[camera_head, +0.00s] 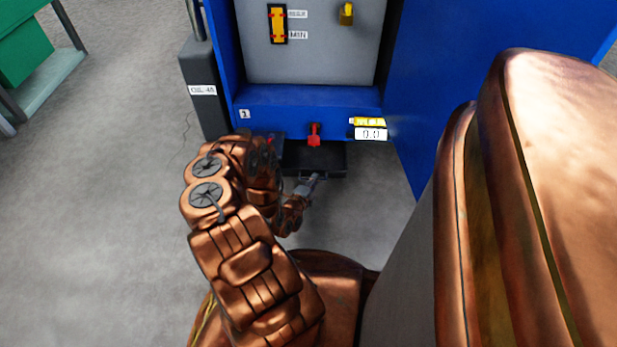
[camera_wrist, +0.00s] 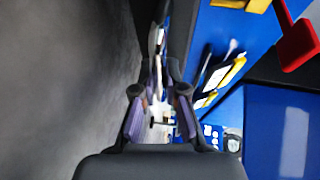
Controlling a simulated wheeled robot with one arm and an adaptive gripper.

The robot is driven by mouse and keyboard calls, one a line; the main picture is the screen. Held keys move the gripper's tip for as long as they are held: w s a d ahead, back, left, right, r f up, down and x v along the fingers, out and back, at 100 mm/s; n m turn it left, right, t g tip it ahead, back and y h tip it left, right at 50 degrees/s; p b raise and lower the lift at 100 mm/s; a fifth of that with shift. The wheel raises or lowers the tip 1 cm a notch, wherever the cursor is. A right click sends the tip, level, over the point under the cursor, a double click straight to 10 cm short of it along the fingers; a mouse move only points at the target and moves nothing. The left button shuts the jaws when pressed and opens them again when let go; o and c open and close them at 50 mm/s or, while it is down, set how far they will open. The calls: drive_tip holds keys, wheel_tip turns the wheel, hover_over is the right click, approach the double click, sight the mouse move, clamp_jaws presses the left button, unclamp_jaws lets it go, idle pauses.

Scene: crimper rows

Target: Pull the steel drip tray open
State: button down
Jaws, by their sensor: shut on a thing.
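The drip tray (camera_head: 330,160) shows in the head view as a dark, shallow tray low at the front of the blue machine, sticking out below its front panel. My gripper (camera_head: 314,180) is at the tray's front edge. In the wrist view the gripper's fingers (camera_wrist: 160,75) are closed in on a thin part at the tray's front. The exact contact is small and partly hidden by the fingers.
The blue machine (camera_head: 300,98) stands behind the tray. A red valve handle (camera_head: 314,135) sits just above it, beside a yellow and white readout (camera_head: 370,130). A dark grey tank (camera_head: 205,95) stands at left. The grey floor (camera_head: 110,200) at left is clear.

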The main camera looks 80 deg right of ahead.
drive_tip(key=c, duration=1.2)
unclamp_jaws()
drive_tip(key=shift+r, duration=0.15)
